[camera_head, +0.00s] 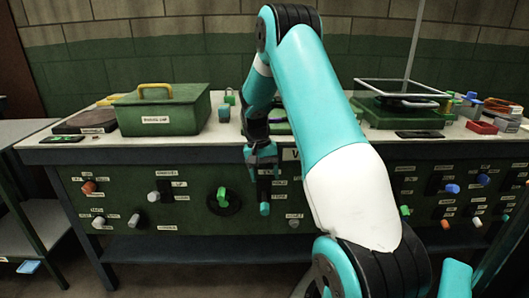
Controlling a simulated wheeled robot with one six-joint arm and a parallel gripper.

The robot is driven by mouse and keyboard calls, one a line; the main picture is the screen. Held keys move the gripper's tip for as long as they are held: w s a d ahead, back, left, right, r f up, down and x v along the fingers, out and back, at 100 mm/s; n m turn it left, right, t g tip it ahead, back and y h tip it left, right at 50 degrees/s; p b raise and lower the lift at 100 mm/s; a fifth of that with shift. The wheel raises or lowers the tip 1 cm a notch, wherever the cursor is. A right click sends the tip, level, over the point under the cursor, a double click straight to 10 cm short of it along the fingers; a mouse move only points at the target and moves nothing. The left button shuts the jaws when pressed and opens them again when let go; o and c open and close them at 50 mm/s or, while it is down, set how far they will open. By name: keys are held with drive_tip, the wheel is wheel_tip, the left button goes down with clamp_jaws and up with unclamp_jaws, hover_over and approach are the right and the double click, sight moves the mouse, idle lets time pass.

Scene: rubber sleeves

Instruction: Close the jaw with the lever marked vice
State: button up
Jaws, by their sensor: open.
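My gripper (262,176) is open and hangs fingers-down in front of the bench's front panel. A dark lever with a teal end (264,208) points down just below and between the fingers; I cannot tell whether they touch it. A larger label (290,154), beginning with "V", is just right of the gripper on the panel's top edge, and my arm hides the rest of it. Green and dark parts (280,121) on the bench top behind my arm are mostly hidden, so I cannot make out the jaw or whether it is open.
The green front panel holds several other controls, including a green knob (222,196), an orange knob (89,187) and a blue knob (452,188). On the bench stand a green lidded box (160,112) and a wire-framed device (404,98). Grey side tables (30,220) stand left.

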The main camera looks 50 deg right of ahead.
drive_tip(key=s+v, duration=0.1)
drive_tip(key=v, duration=0.5)
drive_tip(key=shift+r+p, duration=0.3)
drive_tip(key=shift+r, duration=0.15)
drive_tip(key=shift+s, duration=0.1)
